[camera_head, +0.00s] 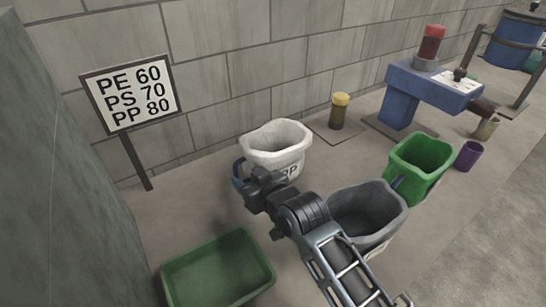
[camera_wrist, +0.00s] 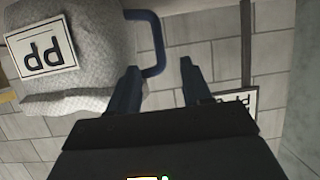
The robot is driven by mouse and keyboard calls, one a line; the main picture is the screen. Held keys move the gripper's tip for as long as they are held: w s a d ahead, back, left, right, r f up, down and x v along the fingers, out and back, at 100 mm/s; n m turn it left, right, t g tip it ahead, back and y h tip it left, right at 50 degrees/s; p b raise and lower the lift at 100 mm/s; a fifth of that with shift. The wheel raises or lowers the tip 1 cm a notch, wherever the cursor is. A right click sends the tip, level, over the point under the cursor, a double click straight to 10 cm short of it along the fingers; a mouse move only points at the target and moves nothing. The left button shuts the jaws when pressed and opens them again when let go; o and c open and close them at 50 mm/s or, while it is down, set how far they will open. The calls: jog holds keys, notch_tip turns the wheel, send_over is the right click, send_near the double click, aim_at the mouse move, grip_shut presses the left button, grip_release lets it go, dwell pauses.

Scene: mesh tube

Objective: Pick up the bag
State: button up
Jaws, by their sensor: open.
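The white bag (camera_head: 277,135) stands upright on the floor near the wall, with a PP label on its front and a blue handle (camera_head: 237,170) on its left side. My gripper (camera_head: 243,182) is open at that handle, in front of the bag. The wrist view shows the textured bag (camera_wrist: 95,50) with its PP label upside down at the left. The blue handle (camera_wrist: 158,45) appears between the tips of my open gripper (camera_wrist: 160,66), nearer the left finger. I cannot tell whether a finger touches it. My arm hides part of the bag's lower front.
A grey bag (camera_head: 375,205) stands right beside my arm, and a green bag (camera_head: 420,155) is farther right. A green tray (camera_head: 240,250) lies front left. A sign (camera_head: 130,90) stands by the wall. A blue machine (camera_head: 430,85) and a purple cup (camera_head: 468,156) are at right.

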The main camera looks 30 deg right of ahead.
aim_at(237, 172)
jog(key=shift+p+x, duration=0.3)
jog(key=shift+x, duration=2.35)
jog(key=shift+c, duration=0.5)
grip_shut()
